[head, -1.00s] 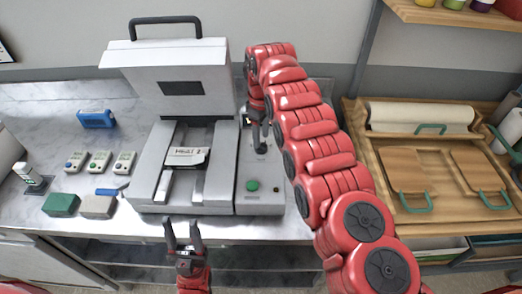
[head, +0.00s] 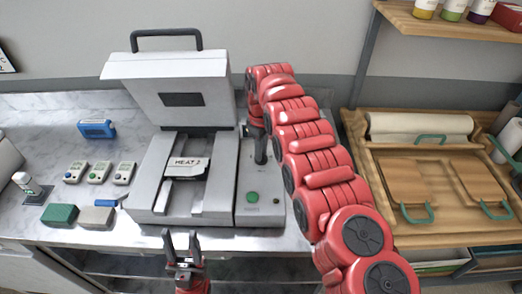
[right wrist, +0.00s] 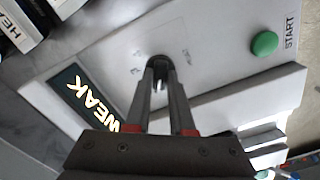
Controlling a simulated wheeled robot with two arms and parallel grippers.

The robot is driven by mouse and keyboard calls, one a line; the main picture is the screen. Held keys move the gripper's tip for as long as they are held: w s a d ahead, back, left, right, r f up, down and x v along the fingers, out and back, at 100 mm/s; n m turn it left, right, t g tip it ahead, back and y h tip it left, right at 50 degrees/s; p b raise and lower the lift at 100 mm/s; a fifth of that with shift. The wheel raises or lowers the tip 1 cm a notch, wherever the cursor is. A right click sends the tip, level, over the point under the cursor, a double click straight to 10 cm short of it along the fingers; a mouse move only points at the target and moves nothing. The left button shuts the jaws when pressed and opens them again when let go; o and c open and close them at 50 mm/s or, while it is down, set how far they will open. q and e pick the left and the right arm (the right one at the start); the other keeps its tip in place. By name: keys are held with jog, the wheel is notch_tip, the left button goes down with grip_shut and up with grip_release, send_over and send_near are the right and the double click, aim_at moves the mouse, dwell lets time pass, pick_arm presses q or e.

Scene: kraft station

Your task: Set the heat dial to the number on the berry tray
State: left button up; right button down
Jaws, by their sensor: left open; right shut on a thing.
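My right gripper (head: 260,150) points down at the control panel on the right side of the grey machine. In the right wrist view my right gripper (right wrist: 162,82) is shut on the small dark heat dial (right wrist: 157,64); the fingers hide most of it. Faint marks ring the dial, too small to read. A display (right wrist: 88,97) beside it reads "WEAK". A dark tray (head: 187,172) with a white label (head: 188,162) reading "HEAT 2" sits in the machine; its contents are hidden. My left gripper (head: 182,243) is open and empty in front of the machine.
The machine's lid (head: 180,92) is raised. A green START button (head: 252,197) is on the panel near the dial. Several small devices (head: 99,172), a blue device (head: 97,128) and green and grey blocks (head: 60,215) lie left. A wooden organiser (head: 360,146) stands right.

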jog(key=shift+m, duration=0.3)
jog(key=m, duration=0.4)
jog(key=shift+m, duration=1.6)
jog(key=c, duration=0.8)
grip_release()
